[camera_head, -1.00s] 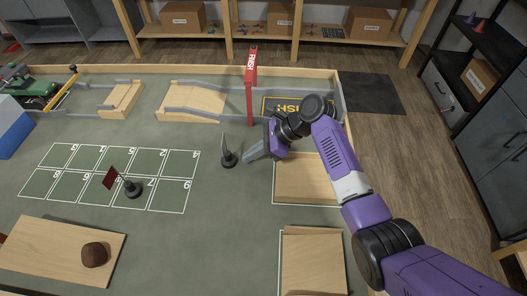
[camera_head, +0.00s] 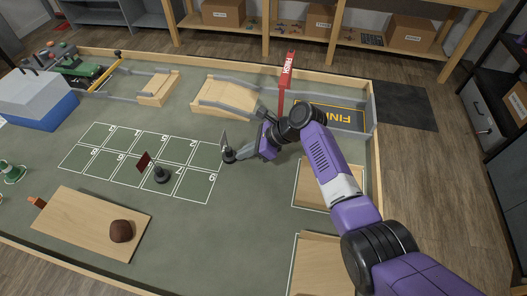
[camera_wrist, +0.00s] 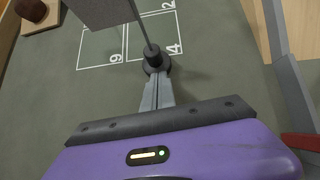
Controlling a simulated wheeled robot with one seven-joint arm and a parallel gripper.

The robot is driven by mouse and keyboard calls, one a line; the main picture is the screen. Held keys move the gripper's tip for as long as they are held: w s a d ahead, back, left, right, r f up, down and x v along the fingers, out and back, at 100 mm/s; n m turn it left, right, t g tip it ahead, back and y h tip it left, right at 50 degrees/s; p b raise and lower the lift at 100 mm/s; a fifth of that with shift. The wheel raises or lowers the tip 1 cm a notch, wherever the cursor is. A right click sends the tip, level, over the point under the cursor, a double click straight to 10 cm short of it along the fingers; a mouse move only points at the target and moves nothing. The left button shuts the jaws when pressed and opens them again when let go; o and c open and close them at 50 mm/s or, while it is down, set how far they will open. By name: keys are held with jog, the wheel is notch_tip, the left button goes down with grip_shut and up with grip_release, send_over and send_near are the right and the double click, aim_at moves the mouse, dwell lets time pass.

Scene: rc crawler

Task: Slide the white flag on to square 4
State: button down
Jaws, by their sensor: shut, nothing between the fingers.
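The white flag, looking grey here, stands upright on a round black base (camera_head: 229,156) at the right edge of the grid of numbered squares. The wrist view shows its base (camera_wrist: 155,61) at the near edge line of square 4 (camera_wrist: 158,32); whether it overlaps the line I cannot tell exactly. Square 4 is the top right one in the head view (camera_head: 207,156). My gripper (camera_head: 243,155) is shut and empty, low over the mat on the flag's right. In the wrist view its fingertips (camera_wrist: 152,82) are right at the base, seemingly touching it.
A dark red flag on a black base (camera_head: 161,174) stands among the squares to the left. A wooden ramp (camera_head: 227,100) and the red finish post (camera_head: 287,82) stand behind my gripper. A board with a brown lump (camera_head: 121,231) lies at front left.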

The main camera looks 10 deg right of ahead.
aim_at(229, 149)
jog(key=a, duration=0.2)
jog(key=w+a, duration=0.1)
jog(key=a, duration=0.1)
jog(key=w+a, duration=0.1)
jog(key=a, duration=0.1)
jog(key=shift+a+b, duration=0.3)
jog(key=shift+a, duration=0.05)
jog(key=shift+s+d+p, duration=0.2)
jog(key=shift+d+p, duration=0.35)
jog(key=d, duration=0.1)
jog(key=d+p, duration=0.1)
jog(key=p, duration=0.1)
jog(key=shift+s+d+r, duration=0.25)
jog(key=shift+s+d, duration=0.15)
jog(key=v, duration=0.9)
jog(key=shift+d+p, duration=0.35)
jog(key=shift+p, duration=0.1)
jog(key=shift+s, duration=0.1)
